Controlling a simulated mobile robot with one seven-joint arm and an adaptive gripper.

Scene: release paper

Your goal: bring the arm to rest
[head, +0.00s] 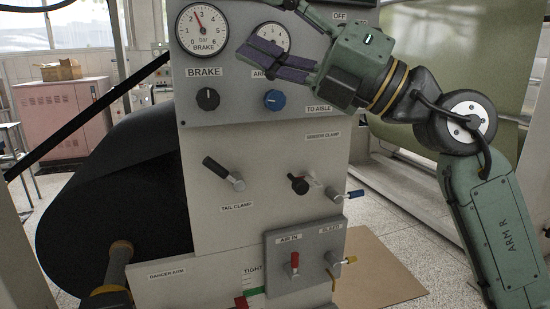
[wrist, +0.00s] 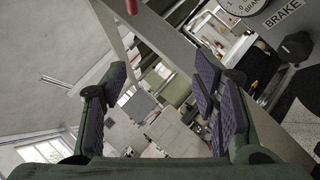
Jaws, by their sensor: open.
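My gripper (head: 262,56) is raised in front of the upper part of the grey control panel (head: 235,115), between the brake gauge (head: 202,28) and the arm at right. Its purple-padded fingers point left and partly cover the second gauge (head: 272,38) and the label under it. In the wrist view my gripper (wrist: 158,88) is open, with its fingers wide apart and nothing between them. I cannot tell from these views whether the fingers touch the panel. My arm bends down to the right from the gripper.
The panel carries a black brake knob (head: 208,99), a blue knob (head: 275,100), a tail clamp lever (head: 223,173) and a red-handled air valve (head: 294,264). A large black roll (head: 110,205) is at left. A pink cabinet (head: 63,118) stands behind. A cardboard sheet (head: 375,270) lies on the floor.

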